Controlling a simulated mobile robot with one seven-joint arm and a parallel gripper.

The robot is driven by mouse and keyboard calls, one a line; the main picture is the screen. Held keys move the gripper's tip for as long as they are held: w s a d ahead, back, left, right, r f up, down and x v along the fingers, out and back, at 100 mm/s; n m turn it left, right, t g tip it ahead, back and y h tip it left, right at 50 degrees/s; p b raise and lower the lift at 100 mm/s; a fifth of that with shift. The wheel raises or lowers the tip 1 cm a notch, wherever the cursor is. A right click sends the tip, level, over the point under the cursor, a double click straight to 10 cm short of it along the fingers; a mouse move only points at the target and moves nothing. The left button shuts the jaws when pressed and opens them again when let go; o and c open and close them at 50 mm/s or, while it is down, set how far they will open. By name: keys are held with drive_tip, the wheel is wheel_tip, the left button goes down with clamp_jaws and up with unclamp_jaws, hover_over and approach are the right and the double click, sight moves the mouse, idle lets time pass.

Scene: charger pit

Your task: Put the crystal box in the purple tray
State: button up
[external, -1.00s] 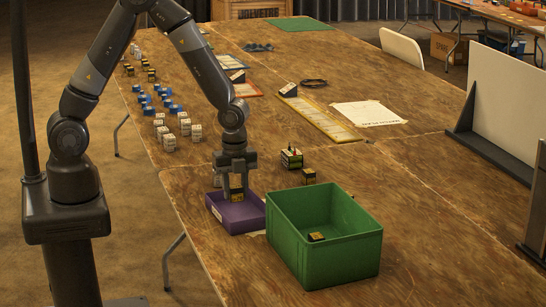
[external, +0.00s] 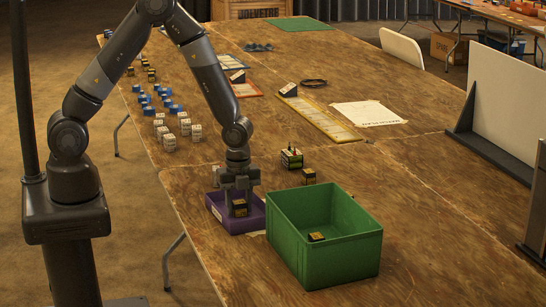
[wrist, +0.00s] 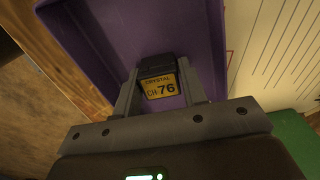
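The crystal box (external: 239,208) is a small black block with a yellow label. In the wrist view the box (wrist: 160,84) shows its label, "CRYSTAL CH 76". My gripper (external: 238,197) points down with a finger on each side of the box, and its fingers (wrist: 158,88) also flank it closely in the wrist view. The box is low inside the purple tray (external: 252,221), within its walls. Whether its underside rests on the tray floor is hidden. In the wrist view the tray (wrist: 200,25) surrounds the box.
A green bin (external: 335,262) stands just right of the tray, with a small yellow-and-black box (external: 316,237) inside. Two more dark boxes, one larger (external: 291,158) and one smaller (external: 309,176), stand behind the bin. White blocks (external: 170,142) stand farther back.

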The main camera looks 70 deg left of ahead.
drive_tip(key=o, duration=0.4)
drive_tip(key=shift+c, duration=0.2)
wheel_tip(320, 180, up, 13)
wheel_tip(320, 180, up, 14)
drive_tip(key=n+t+y, duration=0.1)
drive_tip(key=n+t, duration=0.2)
drive_tip(key=n, duration=0.5)
hover_over(239, 201)
drive_tip(key=s+a, duration=0.7)
drive_tip(key=s, duration=0.1)
drive_tip(key=s+a+r+n+t, duration=0.1)
drive_tip(key=s+a+r+n, duration=0.1)
drive_tip(key=s+n, duration=0.3)
drive_tip(key=s+a+r+n+t+h, duration=0.1)
drive_tip(key=s+r+n, duration=0.4)
drive_tip(key=s, duration=0.3)
drive_tip(key=shift+a+r+t, duration=0.15)
drive_tip(key=shift+a+t, duration=0.15)
drive_tip(key=shift+a, duration=0.1)
